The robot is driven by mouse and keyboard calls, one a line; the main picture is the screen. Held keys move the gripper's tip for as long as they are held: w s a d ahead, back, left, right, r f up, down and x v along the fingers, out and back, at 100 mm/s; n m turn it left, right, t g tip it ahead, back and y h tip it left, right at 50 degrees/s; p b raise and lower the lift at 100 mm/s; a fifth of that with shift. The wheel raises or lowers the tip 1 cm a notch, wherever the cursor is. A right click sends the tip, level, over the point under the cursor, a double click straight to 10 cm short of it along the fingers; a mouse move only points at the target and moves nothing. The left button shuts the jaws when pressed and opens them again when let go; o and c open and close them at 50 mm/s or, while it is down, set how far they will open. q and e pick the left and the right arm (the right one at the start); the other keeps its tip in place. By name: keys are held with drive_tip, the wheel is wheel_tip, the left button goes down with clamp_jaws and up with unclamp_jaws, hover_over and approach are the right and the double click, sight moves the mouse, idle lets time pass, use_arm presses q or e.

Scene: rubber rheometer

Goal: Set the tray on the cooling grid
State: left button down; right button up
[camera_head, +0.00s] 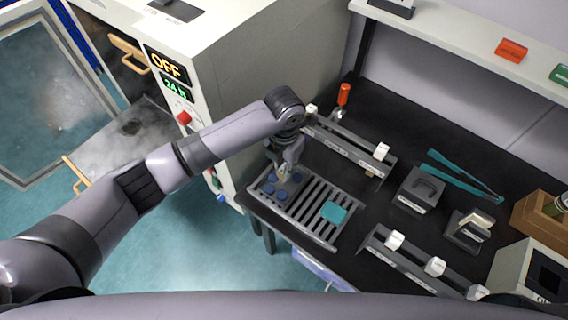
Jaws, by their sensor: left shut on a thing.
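The tray (279,199) is small and grey and carries several round blue pieces. It is at the left end of the cooling grid (318,232), a dark frame with pale parallel slats near the front edge of the black bench. My left gripper (285,170) points down at the tray's back edge and is shut on it. The tray looks level and very low over the slats; I cannot tell whether it touches them. The fingertips are partly hidden by the wrist. My right gripper is out of view.
Grey racks with white knobs stand behind (350,147) and to the right (408,262). Teal tongs (462,178) lie farther back. The large oven-like machine (240,60) stands left, its door open.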

use_arm(q)
drive_tip(key=c, duration=1.4)
unclamp_jaws()
drive_tip(key=shift+c, duration=0.2)
wheel_tip(320, 180, up, 12)
drive_tip(key=b, duration=0.2)
drive_tip(key=shift+b, duration=0.4)
drive_tip(key=shift+r, duration=0.1)
